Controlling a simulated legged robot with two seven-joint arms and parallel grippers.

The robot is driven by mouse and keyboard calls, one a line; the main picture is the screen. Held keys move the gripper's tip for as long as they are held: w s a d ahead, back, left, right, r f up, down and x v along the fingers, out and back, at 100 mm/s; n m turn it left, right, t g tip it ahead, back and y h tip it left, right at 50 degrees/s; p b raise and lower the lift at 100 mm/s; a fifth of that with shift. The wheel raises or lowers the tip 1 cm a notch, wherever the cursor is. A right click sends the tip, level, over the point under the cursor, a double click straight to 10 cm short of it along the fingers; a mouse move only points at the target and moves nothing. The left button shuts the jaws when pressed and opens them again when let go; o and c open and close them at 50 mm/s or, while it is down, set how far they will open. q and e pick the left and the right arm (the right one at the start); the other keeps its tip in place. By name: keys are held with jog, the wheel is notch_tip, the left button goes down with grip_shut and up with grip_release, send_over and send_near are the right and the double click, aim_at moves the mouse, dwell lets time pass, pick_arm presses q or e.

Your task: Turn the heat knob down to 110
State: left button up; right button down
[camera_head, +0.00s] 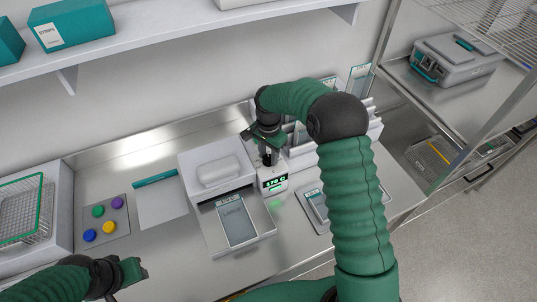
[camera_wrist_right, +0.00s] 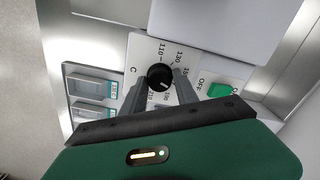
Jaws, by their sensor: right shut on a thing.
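The heat knob (camera_wrist_right: 159,76) is a round black dial on a white panel in the right wrist view. Printed marks around it include 110, 130, 190 and 210. My right gripper (camera_wrist_right: 160,88) has its two grey fingers on either side of the knob, shut on it. In the head view, my right gripper (camera_head: 266,143) reaches down over the white sealer unit, and the knob is mostly hidden there. A small display (camera_head: 273,184) on the unit appears to read 170 C in green. My left gripper (camera_head: 132,272) is at the lower left, away from the unit; its jaw opening is unclear.
A green OFF switch (camera_wrist_right: 220,90) sits close beside the right finger. A white machine (camera_head: 218,172) stands left of the knob unit. Coloured discs (camera_head: 104,219) and a wire basket (camera_head: 26,210) lie further left. A shelf (camera_head: 170,40) runs above the steel counter.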

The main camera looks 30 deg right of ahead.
jog(key=shift+w+r, duration=0.1)
jog(key=n, duration=0.5)
jog(key=shift+r+n+p, duration=0.1)
jog(key=shift+n+p, duration=0.3)
jog(key=n, duration=0.6)
jog(key=shift+w+p, duration=0.1)
jog(key=shift+p, duration=0.25)
jog(key=n, duration=0.6)
jog(key=shift+p, duration=0.35)
jog(key=n, duration=0.5)
jog(key=shift+n+p, duration=0.3)
jog(key=shift+p, duration=0.1)
jog(key=c, duration=1.2)
grip_release()
jog(key=shift+o, duration=1.2)
